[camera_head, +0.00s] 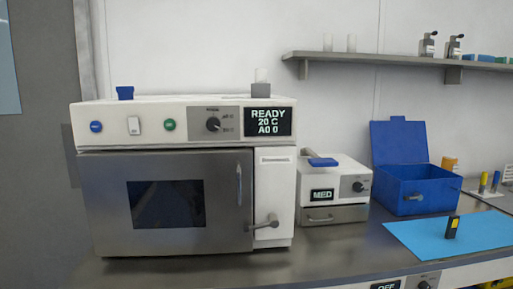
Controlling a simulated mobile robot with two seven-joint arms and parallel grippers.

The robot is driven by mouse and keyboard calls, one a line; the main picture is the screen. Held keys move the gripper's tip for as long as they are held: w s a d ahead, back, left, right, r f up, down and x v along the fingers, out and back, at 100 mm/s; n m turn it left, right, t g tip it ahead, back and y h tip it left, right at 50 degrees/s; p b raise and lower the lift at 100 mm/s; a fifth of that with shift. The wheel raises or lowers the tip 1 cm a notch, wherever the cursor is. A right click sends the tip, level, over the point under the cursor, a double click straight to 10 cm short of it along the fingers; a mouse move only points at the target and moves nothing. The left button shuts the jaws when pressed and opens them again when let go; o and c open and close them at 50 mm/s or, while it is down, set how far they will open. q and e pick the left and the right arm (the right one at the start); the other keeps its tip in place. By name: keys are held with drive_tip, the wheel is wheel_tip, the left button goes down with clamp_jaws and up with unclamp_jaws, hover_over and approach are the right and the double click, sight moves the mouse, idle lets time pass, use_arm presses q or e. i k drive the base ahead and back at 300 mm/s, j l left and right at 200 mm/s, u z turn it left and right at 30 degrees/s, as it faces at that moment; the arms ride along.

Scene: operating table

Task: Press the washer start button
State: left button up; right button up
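The washer (275,190) is a large white machine with a steel door (225,225) on the metal counter at the left. Its door looks shut, with a dark window and a vertical handle. Its display (268,121) reads READY, 20 C, A0 0. The control strip holds a blue round button (96,127), a white rocker-like switch (134,126), a green round button (169,125) and a black knob (213,124). The marks on the buttons are too small to read. Neither of my grippers is in view.
A small white device (335,178) reading MED stands right of the washer. Further right are an open blue box (420,190) and a light blue mat (470,237) bearing a small black and yellow item (452,228). A wall shelf (400,60) hangs above. The space before the washer's control strip is clear.

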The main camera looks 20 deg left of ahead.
sight(169, 124)
drive_tip(key=u, duration=1.2)
